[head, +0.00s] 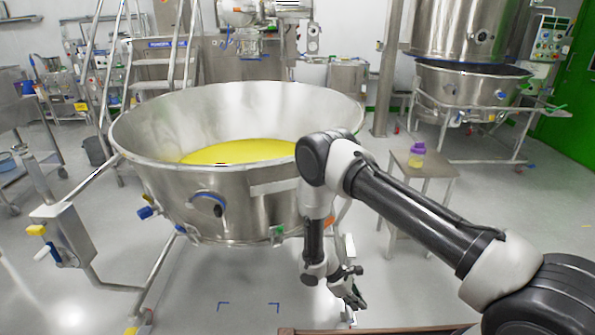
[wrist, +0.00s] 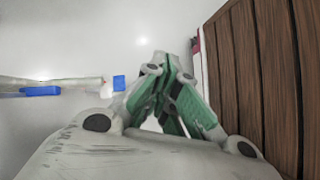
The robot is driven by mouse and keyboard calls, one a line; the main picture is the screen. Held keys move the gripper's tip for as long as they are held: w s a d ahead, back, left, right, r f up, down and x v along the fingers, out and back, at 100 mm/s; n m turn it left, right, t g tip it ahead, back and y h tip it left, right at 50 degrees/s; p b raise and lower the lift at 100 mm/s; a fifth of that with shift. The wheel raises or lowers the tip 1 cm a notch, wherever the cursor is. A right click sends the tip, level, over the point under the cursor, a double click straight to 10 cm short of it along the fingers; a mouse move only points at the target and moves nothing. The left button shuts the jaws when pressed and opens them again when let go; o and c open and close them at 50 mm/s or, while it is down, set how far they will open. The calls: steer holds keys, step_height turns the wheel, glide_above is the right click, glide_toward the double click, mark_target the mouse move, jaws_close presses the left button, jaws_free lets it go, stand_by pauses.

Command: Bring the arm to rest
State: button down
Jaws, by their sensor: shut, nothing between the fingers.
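My arm stretches in from the lower right in the head view, bends at a raised elbow and hangs down in front of a large steel bowl (head: 165,183).
The bowl holds yellow material (head: 240,151) and stands on a wheeled frame. A brown slatted wooden surface (wrist: 245,70) lies close beside my gripper. A small table (head: 425,166) with a purple-topped jar (head: 417,150) stands behind my arm. A green door (head: 570,105) is far right.

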steer(key=s+d+r+m+g+y, duration=0.1)
steer(key=d+r+m, duration=0.25)
steer(key=r, duration=1.25)
steer(key=s+d+r+m+y, duration=0.15)
steer(key=r+m, duration=0.25)
steer(key=r, duration=1.2)
steer(key=s+d+r+m+t+y, duration=0.1)
steer(key=s+d+r+m+t, duration=0.1)
steer(key=s+r, duration=0.3)
steer(key=s+d+r+m+t+y, duration=0.2)
steer(key=s+d+r, duration=0.3)
steer(key=r, duration=0.9)
steer(key=s+d+r+m+t+y, duration=0.1)
steer(key=s+d+r+m+t, duration=0.2)
steer(key=s+r, duration=0.4)
step_height(320, 180, up, 3)
steer(key=shift+d+t, duration=0.4)
steer(key=shift+d, duration=0.3)
steer(key=shift+s, duration=0.1)
